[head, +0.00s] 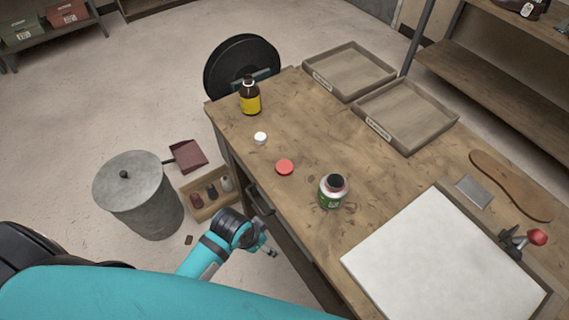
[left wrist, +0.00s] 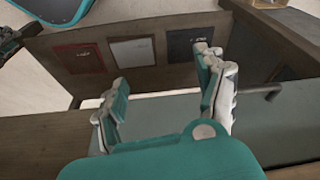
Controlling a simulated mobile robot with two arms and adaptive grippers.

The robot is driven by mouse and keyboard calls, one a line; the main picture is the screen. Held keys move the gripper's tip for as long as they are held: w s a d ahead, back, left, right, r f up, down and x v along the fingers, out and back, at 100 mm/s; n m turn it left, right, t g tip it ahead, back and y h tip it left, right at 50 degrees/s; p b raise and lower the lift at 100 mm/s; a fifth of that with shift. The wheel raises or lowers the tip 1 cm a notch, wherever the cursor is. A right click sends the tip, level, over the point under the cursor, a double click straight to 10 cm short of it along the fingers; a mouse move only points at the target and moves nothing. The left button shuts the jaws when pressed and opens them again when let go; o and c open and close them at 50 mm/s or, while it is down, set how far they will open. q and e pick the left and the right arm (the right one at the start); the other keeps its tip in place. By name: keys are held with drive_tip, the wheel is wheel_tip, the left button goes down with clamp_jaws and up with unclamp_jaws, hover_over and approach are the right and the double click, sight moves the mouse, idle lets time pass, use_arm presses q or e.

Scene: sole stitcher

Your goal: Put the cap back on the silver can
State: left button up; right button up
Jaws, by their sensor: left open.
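A small can (head: 331,191) with a green label and a pale, silvery upper body stands upright on the workbench. Its top shows a dark round area; whether this is an opening is hard to tell. A red cap (head: 285,167) lies on the bench left of the can, apart from it. A small white cap (head: 260,138) lies farther back, near a brown bottle (head: 250,98) with a yellow label. My left gripper (head: 268,249) is open and empty beside the bench's left edge, away from the caps. Its spread fingers show in the left wrist view (left wrist: 163,97). My right gripper is out of view.
Two wooden trays (head: 405,145) sit at the back of the bench. A white board (head: 435,262), a brown sole (head: 511,186) and a red-knobbed tool (head: 537,237) occupy the right side. A lidded grey bin (head: 145,205) and a wooden box (head: 196,214) stand on the floor left.

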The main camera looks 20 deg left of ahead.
use_arm(q)
drive_tip(key=w+d+r+m, duration=0.1)
drive_tip(key=d+r+m, duration=0.1)
drive_tip(key=r, duration=0.3)
drive_tip(key=w+d+r+m+h, duration=0.1)
drive_tip(key=w+d+r+m, duration=0.1)
drive_tip(key=r, duration=0.3)
drive_tip(key=w+d+r+m, duration=0.1)
drive_tip(key=r+m, duration=0.2)
drive_tip(key=r, duration=0.2)
drive_tip(key=shift+w+d+r+m+h+p, duration=0.15)
drive_tip(key=shift+d+r+m+h+p, duration=0.15)
drive_tip(key=shift+d+h, duration=0.1)
drive_tip(key=w+r+m, duration=0.2)
drive_tip(key=w+m, duration=0.1)
drive_tip(key=w+d+r+m+g, duration=0.1)
drive_tip(key=m, duration=0.1)
drive_tip(key=shift+w+d, duration=0.1)
drive_tip(key=shift+w, duration=0.15)
drive_tip(key=w+a+r+m+g+y, duration=0.2)
drive_tip(key=w+a+r+m, duration=0.4)
drive_tip(key=w+r+m, duration=0.3)
wheel_tip(320, 180, up, 3)
drive_tip(key=shift+r+y, duration=0.15)
drive_tip(key=shift+y, duration=0.55)
drive_tip(key=shift+a, duration=0.1)
